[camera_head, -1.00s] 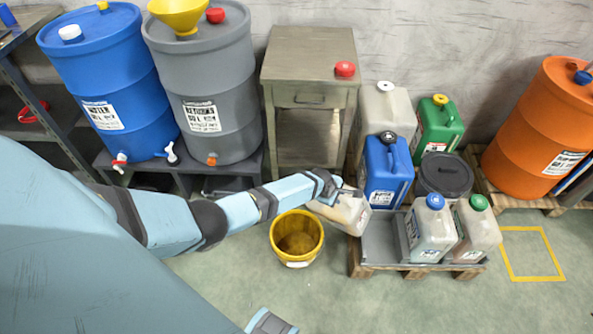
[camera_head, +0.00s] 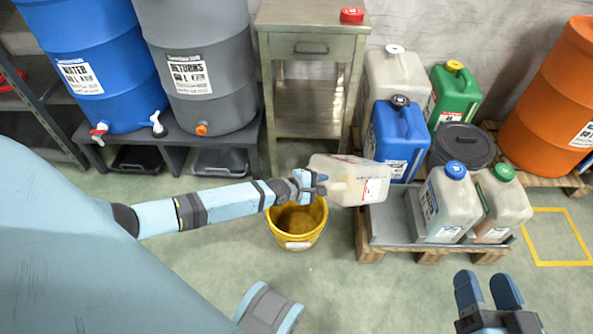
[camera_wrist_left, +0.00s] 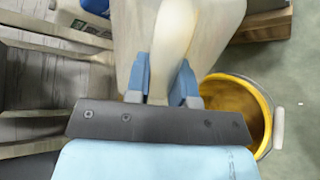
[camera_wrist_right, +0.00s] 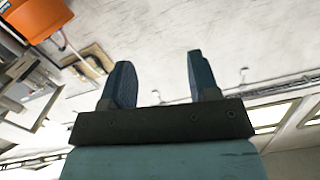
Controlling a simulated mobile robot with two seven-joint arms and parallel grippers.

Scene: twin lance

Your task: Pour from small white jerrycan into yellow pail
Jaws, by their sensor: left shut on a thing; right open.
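My left gripper (camera_head: 311,185) is shut on the handle of the small white jerrycan (camera_head: 345,181). The jerrycan is tilted on its side, off the floor, beside and partly above the yellow pail's right rim. The yellow pail (camera_head: 300,239) stands on the floor under my left gripper, with a yellow-brown inside. In the left wrist view the jerrycan's handle (camera_wrist_left: 172,45) lies between the fingers, and the pail (camera_wrist_left: 262,100) is at the right. The jerrycan's mouth cannot be made out, and no stream shows. My right gripper (camera_head: 488,292) is open and empty at the lower right.
Right of the pail, a pallet (camera_head: 375,250) holds several jerrycans, including a blue-capped one (camera_head: 450,205) and a blue one (camera_head: 396,140). A metal cabinet (camera_head: 310,45) and a grey drum (camera_head: 200,65) stand behind. The floor in front is clear.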

